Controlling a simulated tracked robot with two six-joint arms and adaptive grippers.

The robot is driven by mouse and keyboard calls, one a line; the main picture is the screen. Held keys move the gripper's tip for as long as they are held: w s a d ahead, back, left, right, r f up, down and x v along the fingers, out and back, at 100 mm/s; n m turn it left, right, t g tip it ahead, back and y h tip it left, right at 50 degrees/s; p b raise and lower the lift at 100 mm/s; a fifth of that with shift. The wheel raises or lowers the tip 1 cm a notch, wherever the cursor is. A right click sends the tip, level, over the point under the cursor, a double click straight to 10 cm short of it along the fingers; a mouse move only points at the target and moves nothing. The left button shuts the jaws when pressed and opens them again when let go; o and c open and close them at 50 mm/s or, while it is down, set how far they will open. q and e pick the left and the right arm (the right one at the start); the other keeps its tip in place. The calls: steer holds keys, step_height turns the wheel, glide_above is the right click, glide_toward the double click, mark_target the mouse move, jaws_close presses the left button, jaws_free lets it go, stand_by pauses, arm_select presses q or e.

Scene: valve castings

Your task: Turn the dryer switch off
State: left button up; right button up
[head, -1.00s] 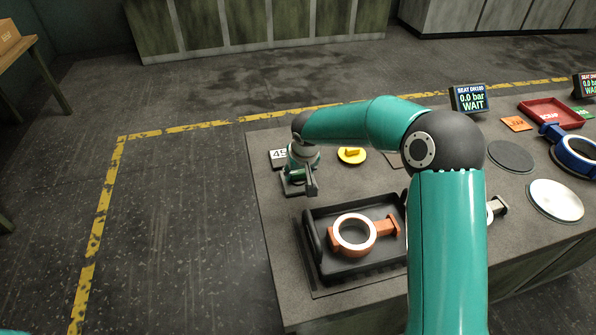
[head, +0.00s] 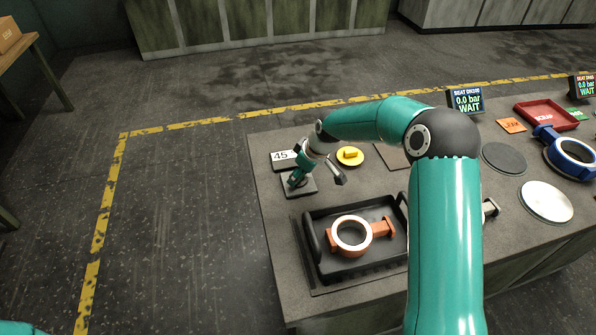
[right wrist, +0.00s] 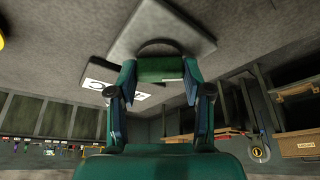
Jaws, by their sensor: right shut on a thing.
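In the right wrist view, the base plate (right wrist: 190,30) carries a dark round hub and a dark green handle (right wrist: 160,70). My right gripper (head: 297,178) reaches down to the switch, tilted. In the right wrist view, my right gripper (right wrist: 161,82) has its two fingers on either side of the green handle and is shut on it. The wrist and fingers hide most of the switch in the head view. My left gripper is out of view.
The "45" label plate (head: 283,156) lies just behind the switch. A yellow disc with a raised knob (head: 350,156) stands to its right. A black tray (head: 312,238) holding an orange valve casting (head: 351,236) is in front. Free floor lies left of the bench.

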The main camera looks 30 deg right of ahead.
steer(key=n+b, duration=0.1)
steer(key=n, duration=0.1)
steer(key=n+y, duration=0.1)
steer(key=shift+w+d+f+n+g+b, duration=0.1)
steer(key=shift+w+n+g+b, duration=0.05)
steer(key=shift+n+g+b, duration=0.25)
steer(key=shift+n+g+y+b, duration=0.3)
steer(key=shift+n, duration=0.6)
steer(key=shift+n+g, duration=0.3)
steer(key=shift+n, duration=0.5)
steer(key=shift+w+d+r+n+g+y, duration=0.1)
steer(key=shift+n+g, duration=0.05)
steer(key=shift+n, duration=0.3)
steer(key=shift+s+r+n+g+y, duration=0.1)
steer(key=shift+n+g, duration=0.1)
steer(key=shift+n, duration=0.3)
steer(key=shift+w+d+n+g+y, duration=0.1)
steer(key=shift+n+g, duration=0.05)
steer(key=shift+n, duration=0.3)
steer(key=o, duration=1.2)
steer(key=shift+c, duration=0.2)
steer(key=shift+a, duration=0.1)
